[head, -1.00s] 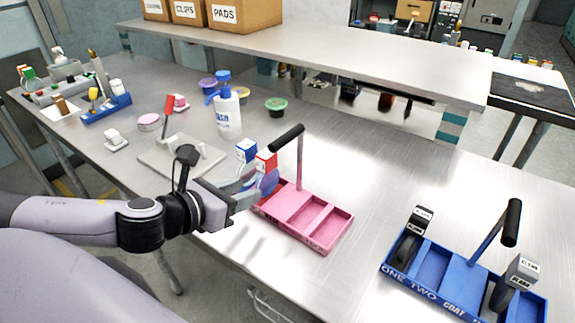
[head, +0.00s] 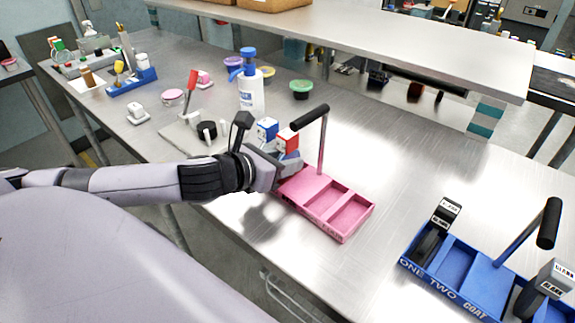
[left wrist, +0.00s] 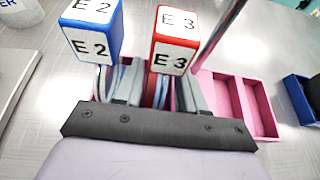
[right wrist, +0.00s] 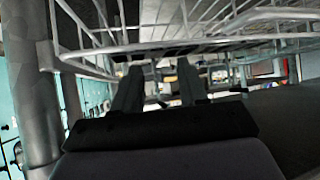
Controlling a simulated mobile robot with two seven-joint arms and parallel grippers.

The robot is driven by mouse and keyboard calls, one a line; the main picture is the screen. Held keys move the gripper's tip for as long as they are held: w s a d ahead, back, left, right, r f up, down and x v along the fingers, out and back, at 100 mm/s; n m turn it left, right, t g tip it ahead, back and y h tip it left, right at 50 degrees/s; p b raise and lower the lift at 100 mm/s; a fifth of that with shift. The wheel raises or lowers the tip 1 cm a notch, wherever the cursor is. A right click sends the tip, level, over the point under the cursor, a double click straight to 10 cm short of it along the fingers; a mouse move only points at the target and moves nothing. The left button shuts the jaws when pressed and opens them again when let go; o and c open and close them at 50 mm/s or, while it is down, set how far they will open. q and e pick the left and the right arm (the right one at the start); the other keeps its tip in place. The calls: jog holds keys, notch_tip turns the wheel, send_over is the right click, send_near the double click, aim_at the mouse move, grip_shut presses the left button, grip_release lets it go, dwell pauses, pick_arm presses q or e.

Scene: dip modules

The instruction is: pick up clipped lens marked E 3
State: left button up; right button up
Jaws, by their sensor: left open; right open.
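The clipped lens marked E 3 (left wrist: 174,42) has a red clip with white labels. It stands in the left end of the pink tray (head: 347,238), and it also shows in the head view (head: 288,142). The blue clip marked E 2 (left wrist: 92,32) stands just left of it. My left gripper (left wrist: 157,92) is open, with one finger on each side of the E 3 piece's lower part; whether they touch it I cannot tell. The lens itself is mostly hidden. My right gripper (right wrist: 157,82) is open and empty, seen only in the right wrist view.
The pink tray's upright post and black handle (head: 310,118) rise close to the right of E 3. A blue tray (head: 452,293) stands at right, a white bottle (head: 251,95) behind. A wire rack (right wrist: 190,40) is close above my right gripper.

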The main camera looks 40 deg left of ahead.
pick_arm(q)
jog(key=shift+w+d+f, duration=0.15)
jog(key=shift+w+f, duration=0.05)
jog(key=shift+w, duration=0.4)
grip_shut()
